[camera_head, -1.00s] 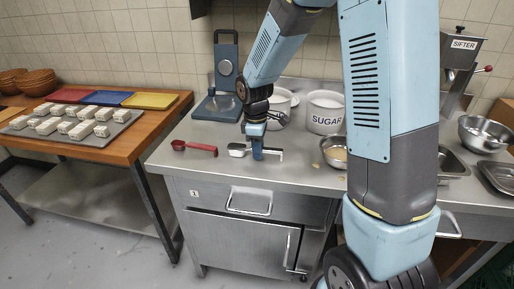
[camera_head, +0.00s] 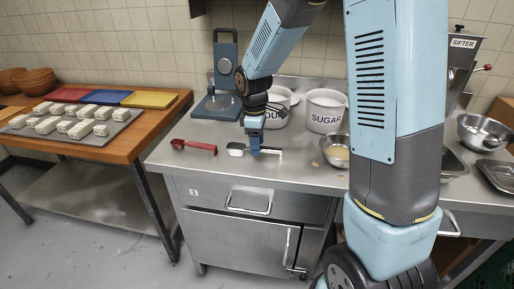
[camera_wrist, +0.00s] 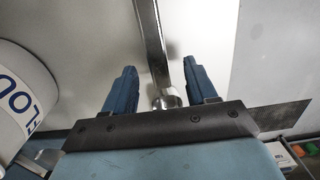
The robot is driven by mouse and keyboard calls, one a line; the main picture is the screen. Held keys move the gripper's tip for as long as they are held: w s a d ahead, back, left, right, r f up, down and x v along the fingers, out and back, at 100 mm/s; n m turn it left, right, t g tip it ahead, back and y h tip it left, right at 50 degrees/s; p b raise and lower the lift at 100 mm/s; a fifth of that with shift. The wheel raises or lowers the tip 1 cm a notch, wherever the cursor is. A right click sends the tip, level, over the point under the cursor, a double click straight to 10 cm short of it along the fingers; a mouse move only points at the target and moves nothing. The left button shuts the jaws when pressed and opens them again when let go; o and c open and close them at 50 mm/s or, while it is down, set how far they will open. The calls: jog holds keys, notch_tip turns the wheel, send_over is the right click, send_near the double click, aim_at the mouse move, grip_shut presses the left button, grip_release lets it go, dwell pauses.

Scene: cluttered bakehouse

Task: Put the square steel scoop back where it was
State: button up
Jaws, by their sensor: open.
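The steel scoop (camera_head: 236,149) lies on the steel counter near its front edge, its pan to the left and its handle running right under my gripper (camera_head: 254,150). My gripper is open, with its fingers just above the handle. In the wrist view the shiny handle (camera_wrist: 153,45) runs between the two spread blue fingers of my gripper (camera_wrist: 159,66), with a gap on each side. I cannot tell whether a finger touches it. The pan is too small to make out its exact shape.
A red scoop (camera_head: 194,146) lies just left on the counter (camera_head: 300,174). Behind stand a flour pot (camera_head: 279,98), a sugar pot (camera_head: 325,112) and a blue-grey scale (camera_head: 224,75). A steel bowl (camera_head: 335,150) is to the right. The counter's front edge is close.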

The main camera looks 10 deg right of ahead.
notch_tip(320, 180, up, 11)
jog(key=shift+w+a+r, duration=0.2)
jog(key=shift+a, duration=0.1)
